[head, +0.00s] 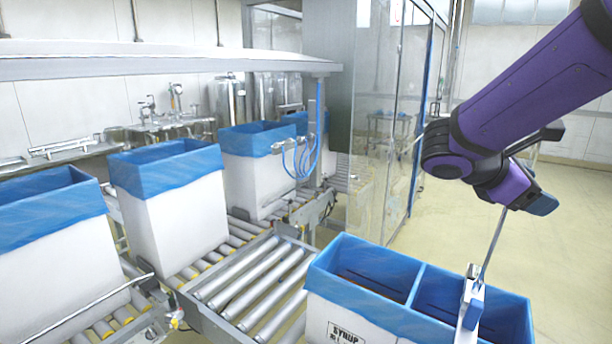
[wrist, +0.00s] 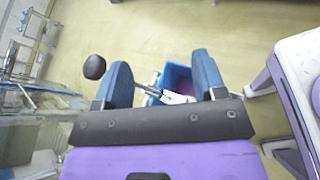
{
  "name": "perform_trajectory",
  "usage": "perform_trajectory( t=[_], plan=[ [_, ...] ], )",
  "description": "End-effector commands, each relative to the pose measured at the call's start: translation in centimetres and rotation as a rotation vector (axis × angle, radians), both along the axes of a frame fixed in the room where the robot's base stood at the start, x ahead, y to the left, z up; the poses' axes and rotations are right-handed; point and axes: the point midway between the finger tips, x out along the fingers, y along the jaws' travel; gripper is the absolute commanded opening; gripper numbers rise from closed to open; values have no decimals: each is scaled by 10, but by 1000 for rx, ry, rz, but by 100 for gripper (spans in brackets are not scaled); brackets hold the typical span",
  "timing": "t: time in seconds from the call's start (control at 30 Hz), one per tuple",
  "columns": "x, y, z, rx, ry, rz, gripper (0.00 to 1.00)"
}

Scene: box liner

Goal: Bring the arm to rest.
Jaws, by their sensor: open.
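My purple arm reaches in from the upper right of the head view. My gripper (head: 541,204), with blue fingers, hangs above the right end of a white box (head: 345,318) marked "SYRUP". In the wrist view the two fingers of my gripper (wrist: 162,72) stand wide apart, with nothing clasped between them. A thin metal rod (head: 493,247) rises from a white and blue fitting (head: 472,304) at the box's near right side. Its top is close to my gripper; whether they touch is unclear. The rod also shows in the wrist view (wrist: 148,90).
The box has a blue liner (head: 418,288) and a divider. A roller conveyor (head: 245,285) lies left of it. Several blue-lined white boxes (head: 172,210) stand further left. Glass panels (head: 385,110) rise behind. Open floor (head: 570,240) lies right. A black knob (wrist: 95,67) shows beside a finger.

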Motion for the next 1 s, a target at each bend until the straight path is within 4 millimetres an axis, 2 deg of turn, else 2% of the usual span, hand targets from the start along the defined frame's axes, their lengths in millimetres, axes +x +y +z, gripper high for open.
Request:
perform_trajectory(
  t=[0.03, 0.2, 0.5, 0.8, 1.0],
  plan=[
    [-17, -3, 0, 77, -60, -45, 64],
    [-63, 0, -8, 349, -266, -210, 64],
    [-123, 34, -15, 816, -665, -521, 64],
    [-152, 71, -4, 1195, -998, -796, 64],
    [-157, 80, 0, 1287, -1071, -866, 64]
  ],
)
